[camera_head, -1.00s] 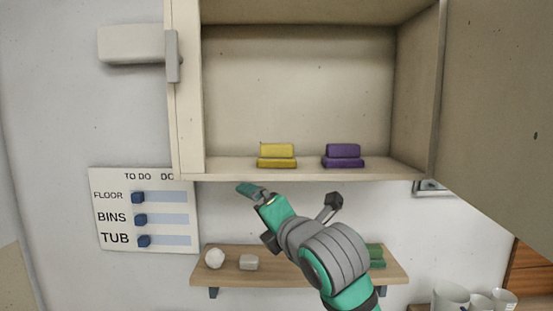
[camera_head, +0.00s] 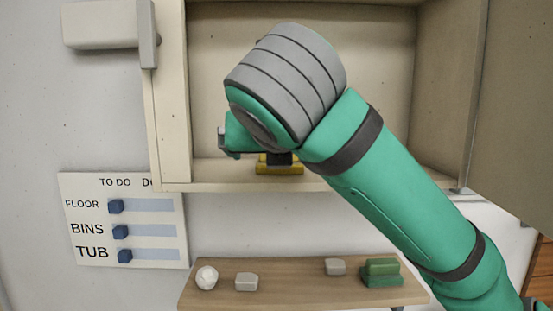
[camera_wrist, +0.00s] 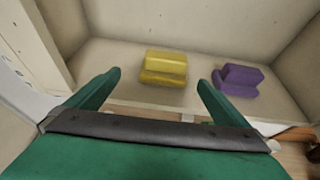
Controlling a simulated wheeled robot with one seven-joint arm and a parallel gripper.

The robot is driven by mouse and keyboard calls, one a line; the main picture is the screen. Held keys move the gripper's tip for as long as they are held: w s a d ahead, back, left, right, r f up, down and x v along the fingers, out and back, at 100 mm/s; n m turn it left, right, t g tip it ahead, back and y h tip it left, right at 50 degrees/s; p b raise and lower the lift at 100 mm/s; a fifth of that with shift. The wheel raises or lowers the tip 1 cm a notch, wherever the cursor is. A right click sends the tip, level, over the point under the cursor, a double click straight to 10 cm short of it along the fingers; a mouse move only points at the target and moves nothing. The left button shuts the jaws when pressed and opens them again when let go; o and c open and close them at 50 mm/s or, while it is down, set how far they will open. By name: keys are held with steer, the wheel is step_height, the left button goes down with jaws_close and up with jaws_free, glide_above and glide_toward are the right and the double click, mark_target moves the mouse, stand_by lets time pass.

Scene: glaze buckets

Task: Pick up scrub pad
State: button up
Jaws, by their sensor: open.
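A yellow two-part block (camera_wrist: 163,66), which looks like a scrub pad, sits on the cabinet floor. In the head view its lower part (camera_head: 279,170) shows and my arm hides the rest. A similar purple block (camera_wrist: 237,80) sits to its right in the wrist view; my arm hides it in the head view. A similar green block (camera_head: 381,272) rests on the lower shelf. My gripper (camera_wrist: 158,80) is open and empty. Its two fingers point toward the yellow block, one to each side of it in the wrist view, and they appear short of it.
The cabinet side wall (camera_head: 172,95) is close on the left, and the open door (camera_head: 520,100) hangs on the right. The lower shelf (camera_head: 300,288) also holds a white ball (camera_head: 207,277) and two pale blocks (camera_head: 246,281). A to-do board (camera_head: 125,220) hangs on the left wall.

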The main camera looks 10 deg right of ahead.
steer(key=x, duration=0.4)
steer(key=shift+s+d+f, duration=0.1)
steer(key=shift+d, duration=0.3)
steer(key=shift+d+f, duration=0.1)
steer(key=shift+d, duration=0.1)
steer(key=shift+x, duration=2.85)
steer(key=shift+a, duration=0.1)
steer(key=c, duration=1.2)
